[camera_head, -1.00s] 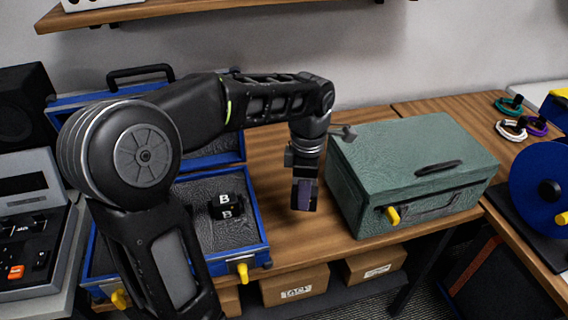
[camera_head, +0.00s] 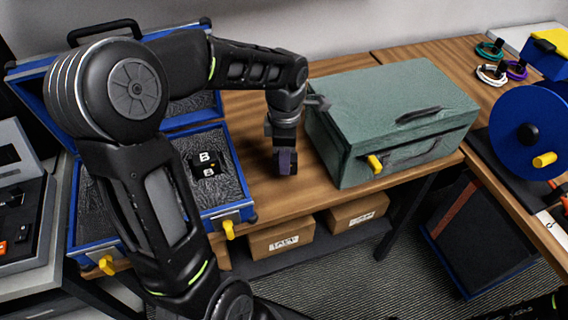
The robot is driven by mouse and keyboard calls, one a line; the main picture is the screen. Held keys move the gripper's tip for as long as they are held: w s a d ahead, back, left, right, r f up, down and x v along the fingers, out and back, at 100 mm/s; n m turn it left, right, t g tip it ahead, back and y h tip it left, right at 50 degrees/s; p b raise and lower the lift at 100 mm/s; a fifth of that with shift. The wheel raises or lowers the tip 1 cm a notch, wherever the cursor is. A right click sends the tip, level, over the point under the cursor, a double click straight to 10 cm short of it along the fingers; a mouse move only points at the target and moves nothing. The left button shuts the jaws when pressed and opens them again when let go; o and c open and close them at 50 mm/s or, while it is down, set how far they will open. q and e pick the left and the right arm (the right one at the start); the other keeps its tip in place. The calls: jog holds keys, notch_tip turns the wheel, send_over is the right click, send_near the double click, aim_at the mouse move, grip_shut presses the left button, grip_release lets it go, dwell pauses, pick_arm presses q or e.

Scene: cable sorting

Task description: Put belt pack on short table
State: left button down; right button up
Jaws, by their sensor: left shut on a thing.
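My left gripper (camera_head: 285,150) points down over the wooden table (camera_head: 262,195), left of the green case. It is shut on a small dark, purplish thing (camera_head: 286,162) at its tips; I cannot tell for certain that this is the belt pack, or whether it touches the table. A black box marked "B" (camera_head: 205,165) sits in the foam of the open blue case (camera_head: 222,140), left of the gripper. My left arm hides part of that case. My right gripper is out of view.
A closed green case (camera_head: 390,115) with a yellow latch stands right of the gripper. A second wooden table (camera_head: 440,62) at the right holds a blue reel (camera_head: 505,125) and coiled cables (camera_head: 492,75). Cardboard boxes (camera_head: 285,235) sit on a low shelf. Bare wood shows around the gripper.

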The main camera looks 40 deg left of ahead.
pick_arm(q)
jog(key=shift+f, duration=1.85)
jog(key=shift+f, duration=0.15)
jog(key=c, duration=1.1)
grip_release()
jog(key=shift+o, duration=0.2)
notch_tip(320, 180, up, 12)
jog(key=shift+r, duration=0.15)
